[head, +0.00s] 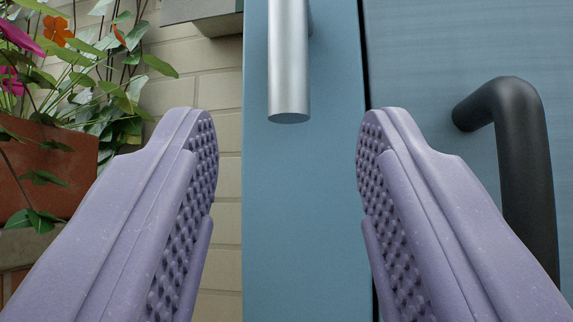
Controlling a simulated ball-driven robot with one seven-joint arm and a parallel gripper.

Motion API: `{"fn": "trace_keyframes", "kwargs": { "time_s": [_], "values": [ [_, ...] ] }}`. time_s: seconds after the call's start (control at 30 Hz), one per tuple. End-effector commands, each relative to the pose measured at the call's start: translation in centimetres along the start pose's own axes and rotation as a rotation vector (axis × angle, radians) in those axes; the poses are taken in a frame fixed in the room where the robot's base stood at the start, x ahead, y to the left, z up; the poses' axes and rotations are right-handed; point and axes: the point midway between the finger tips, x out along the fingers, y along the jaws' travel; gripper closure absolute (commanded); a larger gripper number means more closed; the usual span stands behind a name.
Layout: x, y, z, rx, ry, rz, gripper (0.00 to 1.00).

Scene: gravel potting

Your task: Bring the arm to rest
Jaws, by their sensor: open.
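My gripper (287,152) shows in the head view as two purple fingers with studded inner pads, one on the left and one on the right. The fingers are wide apart and nothing is between them. They point toward a blue panel (300,215), which shows through the gap. I cannot tell how far the fingertips are from the panel. The rest of my arm is not in view.
A silver bar handle (288,65) hangs down above the gap. A black curved handle (527,150) is at the right on another blue panel (425,50). At left, a terracotta planter (45,165) with flowering plants (110,85) stands before a pale brick wall (225,150).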

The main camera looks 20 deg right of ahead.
Motion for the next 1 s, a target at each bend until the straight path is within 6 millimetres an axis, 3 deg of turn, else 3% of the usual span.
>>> {"fn": "trace_keyframes", "kwargs": {
  "time_s": [0.13,0.67,0.77,0.83,0.93,1.0],
  "values": [
    [-1.6,0.0,0.1,0.000,0.000,0.000,0.53],
    [-2.2,-0.3,0.5,0.014,-0.007,-0.036,0.53],
    [-4.0,-1.3,2.1,0.054,-0.047,-0.164,0.53],
    [-6.3,-2.1,4.2,0.088,-0.124,-0.295,0.53],
    [-11.0,-2.4,8.6,0.118,-0.318,-0.460,0.53],
    [-14.6,-1.4,12.0,0.124,-0.490,-0.520,0.53]
  ]
}}
